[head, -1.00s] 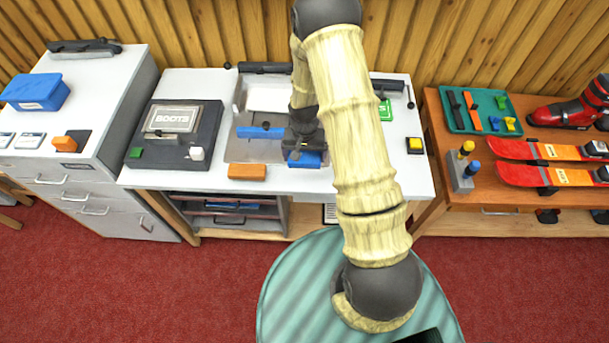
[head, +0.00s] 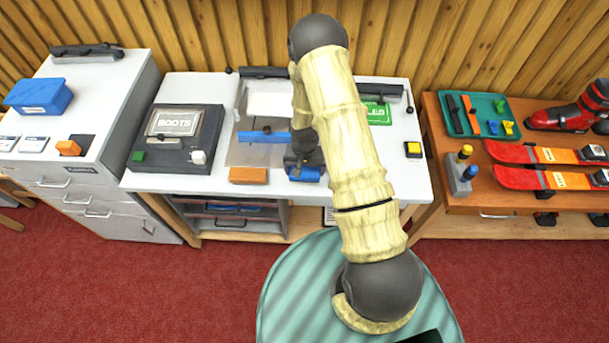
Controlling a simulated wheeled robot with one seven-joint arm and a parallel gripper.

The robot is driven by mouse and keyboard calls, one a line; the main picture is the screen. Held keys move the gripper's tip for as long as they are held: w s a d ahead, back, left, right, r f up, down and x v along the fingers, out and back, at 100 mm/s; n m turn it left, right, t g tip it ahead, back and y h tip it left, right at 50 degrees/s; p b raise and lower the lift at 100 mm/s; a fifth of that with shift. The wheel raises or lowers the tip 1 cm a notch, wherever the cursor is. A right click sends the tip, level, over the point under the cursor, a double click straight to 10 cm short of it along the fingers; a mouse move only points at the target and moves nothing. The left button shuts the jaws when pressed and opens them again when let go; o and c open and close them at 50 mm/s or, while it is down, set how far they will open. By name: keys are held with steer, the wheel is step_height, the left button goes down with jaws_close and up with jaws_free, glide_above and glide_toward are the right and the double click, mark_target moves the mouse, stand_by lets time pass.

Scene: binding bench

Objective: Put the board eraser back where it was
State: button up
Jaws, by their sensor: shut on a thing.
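My gripper (head: 304,163) is over the front of the white bench, right of the orange block. It is shut on a blue block (head: 306,175), which looks like the board eraser. The gripper and arm hide part of the block. I cannot tell whether the block touches the bench top. An orange block (head: 248,175) lies on the bench to the left of the gripper, apart from it.
A grey panel with a blue bar (head: 262,137) lies behind the gripper. A dark "BOOTS" device (head: 178,138) stands left, a green sign (head: 377,113) and yellow button (head: 413,149) right. The bench's front right (head: 395,180) is clear. My arm hides the middle.

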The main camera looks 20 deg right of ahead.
mark_target(305, 176)
steer(key=shift+f+p, duration=0.7)
steer(key=shift+f, duration=1.4)
steer(key=shift+f, duration=0.2)
steer(key=o, duration=0.7)
steer(key=shift+r, duration=0.1)
steer(key=shift+r+b, duration=2)
steer(key=shift+r, duration=4.15)
